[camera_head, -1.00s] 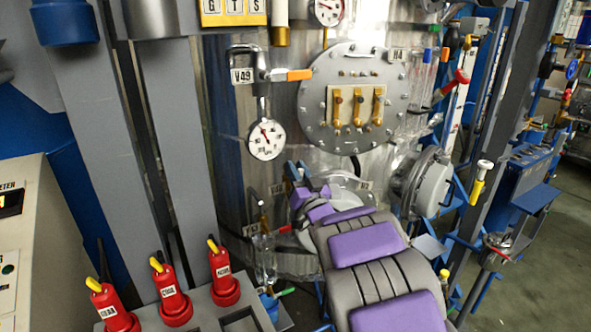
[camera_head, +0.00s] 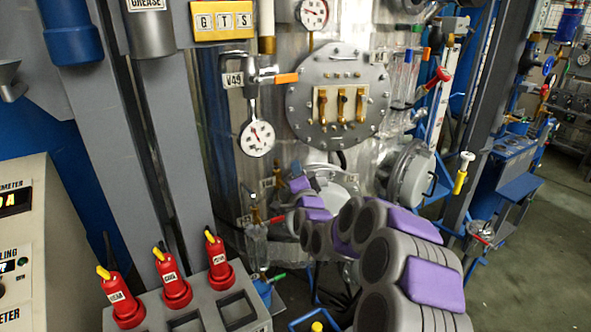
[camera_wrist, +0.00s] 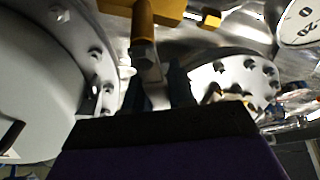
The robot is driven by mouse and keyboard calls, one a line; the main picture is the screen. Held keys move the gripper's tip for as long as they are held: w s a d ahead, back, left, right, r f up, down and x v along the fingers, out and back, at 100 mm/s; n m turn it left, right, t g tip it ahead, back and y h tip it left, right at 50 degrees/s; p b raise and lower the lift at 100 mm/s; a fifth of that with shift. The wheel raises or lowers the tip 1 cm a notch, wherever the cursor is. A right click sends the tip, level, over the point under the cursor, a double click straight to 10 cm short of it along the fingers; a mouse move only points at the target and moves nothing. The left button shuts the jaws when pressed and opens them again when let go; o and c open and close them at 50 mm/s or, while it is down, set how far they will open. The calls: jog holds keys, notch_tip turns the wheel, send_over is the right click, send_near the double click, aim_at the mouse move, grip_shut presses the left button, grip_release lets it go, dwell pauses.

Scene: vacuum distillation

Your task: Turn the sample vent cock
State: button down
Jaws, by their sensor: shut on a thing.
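In the wrist view my gripper (camera_wrist: 153,88) has its dark fingers closed on either side of a small metal cock with an orange-yellow lever (camera_wrist: 143,32), which appears to be the sample vent cock. The lever rises above the fingers toward the top of the picture. The fingers hide the lower part of the cock. In the head view my gripper (camera_head: 299,184) is in front of the lower part of the steel vessel (camera_head: 220,125), below the round dial gauge. My own arm hides much of that area, and the cock cannot be made out there.
A dial gauge (camera_head: 257,138) and an orange-handled valve (camera_head: 284,78) sit above my gripper. A bolted round plate (camera_head: 305,107) is at upper right. A red-handled tap (camera_head: 277,219) is close below. Red bottles (camera_head: 174,287) stand in a grey rack at lower left.

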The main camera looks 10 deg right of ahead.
jog(key=shift+w+d+f+m+g+h+b, duration=0.1)
jog(key=shift+f+m+g+b, duration=0.35)
jog(key=shift+m, duration=0.5)
jog(key=shift+s+d+f+m+g+h+b, duration=0.1)
jog(key=shift+f+m+g+b, duration=0.15)
jog(key=shift+f+m, duration=0.5)
jog(key=shift+w+d+f+m+g+h+b, duration=0.1)
jog(key=shift+f+m+g+b, duration=0.25)
jog(key=shift+m, duration=0.75)
jog(key=shift+f, duration=0.15)
jog(key=c, duration=1)
grip_release()
jog(key=shift+w, duration=0.1)
jog(key=shift+c, duration=0.2)
jog(key=shift+d, duration=0.1)
jog(key=shift+s, duration=0.2)
jog(key=s+a+b, duration=0.1)
jog(key=s+b, duration=0.7)
jog(key=s, duration=0.8)
jog(key=shift+s+a, duration=0.2)
jog(key=shift+s, duration=0.2)
